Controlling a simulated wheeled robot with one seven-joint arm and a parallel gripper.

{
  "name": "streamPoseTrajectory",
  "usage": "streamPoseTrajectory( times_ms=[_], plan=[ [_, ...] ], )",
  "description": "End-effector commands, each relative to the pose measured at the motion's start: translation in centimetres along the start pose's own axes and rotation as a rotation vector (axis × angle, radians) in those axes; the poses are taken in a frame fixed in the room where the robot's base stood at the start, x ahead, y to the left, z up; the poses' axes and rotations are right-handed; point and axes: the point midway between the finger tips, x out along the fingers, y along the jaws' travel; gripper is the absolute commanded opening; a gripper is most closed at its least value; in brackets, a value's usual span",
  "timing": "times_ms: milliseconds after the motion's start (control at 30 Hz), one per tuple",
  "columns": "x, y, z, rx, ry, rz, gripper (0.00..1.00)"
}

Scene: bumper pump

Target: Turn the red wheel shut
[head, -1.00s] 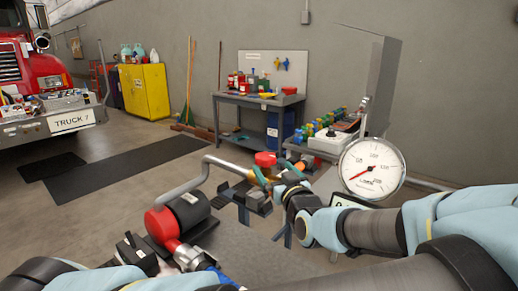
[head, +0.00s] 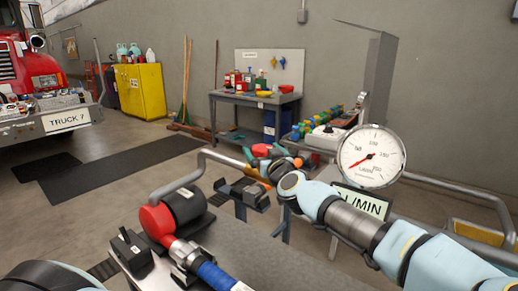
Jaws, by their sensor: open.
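The red wheel (head: 261,151) sits on the grey pipe beyond the bench, in the middle of the head view. Only parts of its red rim show, because my gripper (head: 263,161) is in front of it and over it. My gripper comes in from the right, with its dark fingers at the wheel. It is open. I cannot tell whether the fingers touch the rim or sit around it.
A red and black cylinder (head: 157,220) with a blue hose is nearer left. A grey workbench (head: 256,106) and yellow cabinet (head: 140,91) stand behind.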

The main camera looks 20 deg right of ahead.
Motion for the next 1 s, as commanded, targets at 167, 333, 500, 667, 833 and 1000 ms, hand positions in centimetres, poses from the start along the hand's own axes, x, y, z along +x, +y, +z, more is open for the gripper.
streamPoseTrajectory(
  times_ms=[167,333,500,667,833,1000],
  plan=[
    [2.1,-0.1,-0.3,0.001,-0.001,-0.003,1.0],
    [3.2,0.0,-0.1,0.0,-0.001,0.0,1.0],
    [3.3,0.0,0.0,-0.001,-0.001,0.001,1.0],
    [3.3,0.0,0.0,-0.001,-0.001,0.001,0.95],
    [3.3,0.0,0.0,-0.001,-0.001,0.001,0.76],
    [3.3,0.0,0.0,-0.001,-0.001,0.001,0.57]
  ],
)
